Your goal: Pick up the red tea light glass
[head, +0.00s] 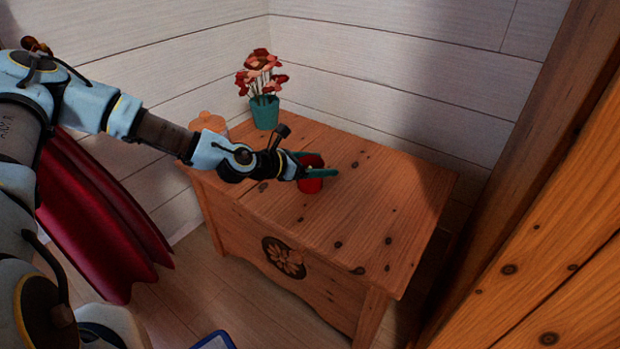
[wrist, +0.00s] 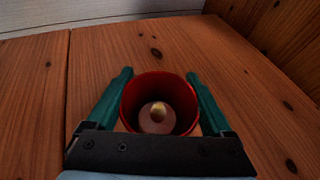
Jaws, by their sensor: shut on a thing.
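The red tea light glass (head: 311,183) is at the top of the wooden chest in the head view, between the green fingers of my gripper (head: 322,165). In the wrist view the glass (wrist: 137,92) is seen from above, with a pale tea light (wrist: 158,115) inside it. The two fingers of my gripper (wrist: 160,86) lie along its left and right sides, shut on it. The glass looks upright. I cannot tell whether its base touches the wood.
The wooden chest (head: 383,200) has a wide bare top to the right. A teal pot of red flowers (head: 264,112) stands at its back left corner, and a peach-coloured object (head: 208,122) is behind my arm. A wooden structure (head: 545,240) rises on the right.

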